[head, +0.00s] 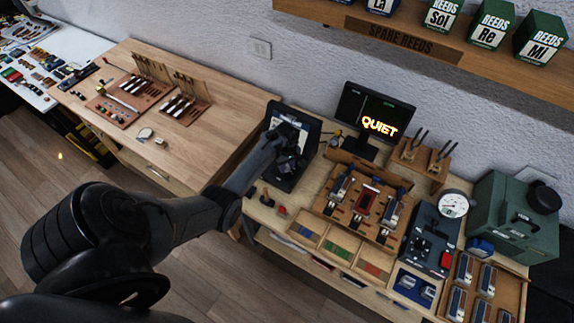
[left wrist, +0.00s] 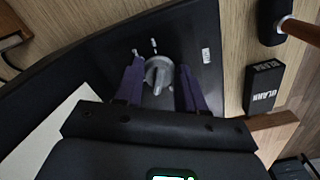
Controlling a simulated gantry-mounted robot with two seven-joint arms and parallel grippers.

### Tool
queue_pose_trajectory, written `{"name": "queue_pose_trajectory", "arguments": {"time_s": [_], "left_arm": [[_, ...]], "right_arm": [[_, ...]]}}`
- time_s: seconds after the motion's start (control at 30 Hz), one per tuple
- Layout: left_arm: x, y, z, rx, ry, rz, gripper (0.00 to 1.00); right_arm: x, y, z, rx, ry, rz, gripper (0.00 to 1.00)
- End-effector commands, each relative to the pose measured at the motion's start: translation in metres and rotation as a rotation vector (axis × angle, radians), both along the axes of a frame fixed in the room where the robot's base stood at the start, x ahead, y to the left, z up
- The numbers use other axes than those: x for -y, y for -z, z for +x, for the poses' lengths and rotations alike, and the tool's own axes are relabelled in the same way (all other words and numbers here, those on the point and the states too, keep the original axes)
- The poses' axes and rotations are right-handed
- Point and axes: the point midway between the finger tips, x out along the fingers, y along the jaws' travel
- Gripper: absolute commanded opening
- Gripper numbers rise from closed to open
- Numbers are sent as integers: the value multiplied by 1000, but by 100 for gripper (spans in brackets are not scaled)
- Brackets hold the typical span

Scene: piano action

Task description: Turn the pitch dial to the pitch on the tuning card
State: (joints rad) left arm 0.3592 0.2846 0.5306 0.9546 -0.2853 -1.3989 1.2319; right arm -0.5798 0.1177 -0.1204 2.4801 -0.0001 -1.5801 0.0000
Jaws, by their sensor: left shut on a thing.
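My left gripper (left wrist: 159,80) has its two purple fingers on either side of a grey pitch dial (left wrist: 158,70) and is shut on it. The dial sits on a dark panel (left wrist: 105,55), with small light marks beyond it. In the head view my left gripper (head: 291,160) is over this black panel (head: 309,150), and the arm hides the dial. A white sheet, perhaps the tuning card (left wrist: 45,135), lies at the lower left of the left wrist view. No writing on it is readable. My right gripper is not in view.
A monitor (head: 372,118) reading "QUIET" stands right of the panel. A wooden tray (head: 330,205) of reed parts and a round gauge (head: 453,204) are farther right. In the wrist view, a small black labelled block (left wrist: 263,88) is beside the panel. The left wooden bench (head: 215,130) has free room.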

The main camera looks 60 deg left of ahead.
Motion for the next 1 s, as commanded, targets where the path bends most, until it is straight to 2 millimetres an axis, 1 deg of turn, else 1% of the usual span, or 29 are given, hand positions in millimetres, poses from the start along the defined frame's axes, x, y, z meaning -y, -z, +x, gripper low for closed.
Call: {"name": "queue_pose_trajectory", "arguments": {"time_s": [0.27, 0.47, 0.67, 1.0], "left_arm": [[0, -1, -1, -2, 21, -1, 9], [0, -2, -1, -3, 99, -1, 9], [0, -3, -2, -2, 247, -2, 9], [-1, -2, -4, -3, 568, -2, 9]], "right_arm": [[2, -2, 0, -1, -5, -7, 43], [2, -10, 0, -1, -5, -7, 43], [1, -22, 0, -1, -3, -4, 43], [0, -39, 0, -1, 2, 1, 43]]}}
